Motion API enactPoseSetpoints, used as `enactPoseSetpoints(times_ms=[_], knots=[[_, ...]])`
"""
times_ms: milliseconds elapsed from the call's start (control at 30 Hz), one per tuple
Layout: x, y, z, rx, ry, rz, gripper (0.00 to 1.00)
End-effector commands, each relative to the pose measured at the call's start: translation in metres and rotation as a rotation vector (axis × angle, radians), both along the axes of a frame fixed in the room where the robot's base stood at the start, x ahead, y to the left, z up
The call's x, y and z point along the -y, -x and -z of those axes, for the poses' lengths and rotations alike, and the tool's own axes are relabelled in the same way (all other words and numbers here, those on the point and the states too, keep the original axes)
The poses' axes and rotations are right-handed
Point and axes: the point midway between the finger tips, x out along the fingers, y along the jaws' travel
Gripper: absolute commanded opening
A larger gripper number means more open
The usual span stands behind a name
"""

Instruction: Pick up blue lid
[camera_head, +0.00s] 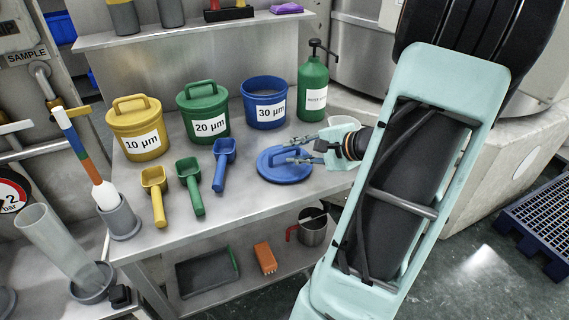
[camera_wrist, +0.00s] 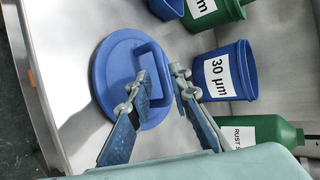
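The blue lid (camera_head: 281,175) lies flat on the metal table, with its raised handle upward. It also shows in the wrist view (camera_wrist: 113,72). My gripper (camera_head: 293,149) reaches in from the right over the lid. In the wrist view, my gripper (camera_wrist: 160,73) is open, with its two fingers apart near the lid's handle (camera_wrist: 153,62). One finger overlaps the lid and handle, and the other is by the lid's edge. I cannot tell whether the fingers touch the handle. The open blue 30 µm tub (camera_head: 265,108) stands behind the lid.
Lidded yellow (camera_head: 140,140) and green (camera_head: 207,124) tubs stand left of the blue tub. A green bottle (camera_head: 313,85) stands behind my gripper. Yellow, green and blue scoops (camera_head: 222,170) lie left of the lid. The table's front edge is close to the lid.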

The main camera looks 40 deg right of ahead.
Motion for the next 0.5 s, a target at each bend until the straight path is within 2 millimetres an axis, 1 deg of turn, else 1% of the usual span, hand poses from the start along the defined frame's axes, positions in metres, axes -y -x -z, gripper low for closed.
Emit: enactPoseSetpoints(times_ms=[100,233,333,500], knots=[[-0.002,-0.017,0.009,0.001,-0.003,-0.003,0.19],[-0.005,-0.033,0.018,0.001,-0.003,-0.004,0.19],[-0.006,-0.039,0.022,0.001,-0.001,-0.003,0.19],[-0.006,-0.04,0.022,0.0,0.0,-0.001,0.19]])
